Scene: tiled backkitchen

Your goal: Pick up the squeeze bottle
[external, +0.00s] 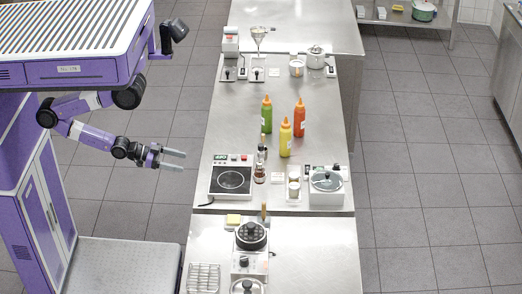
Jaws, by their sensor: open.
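Three squeeze bottles stand upright near the middle of the steel counter: a green bottle (266,117), a red-orange bottle (299,119) and a yellow bottle (285,139). The yellow one is nearest the camera; the green one is at the left and the red-orange one at the right. My gripper (181,160) is open and empty. It is over the floor, left of the counter's edge, and points right. It is well apart from all three bottles.
On the counter (232,125), a hot plate (233,178) and small dark bottles (260,172) stand in front of the squeeze bottles. A lidded pot unit (326,184) is at the right. Scales and small pots line the back. The counter left of the green bottle is clear.

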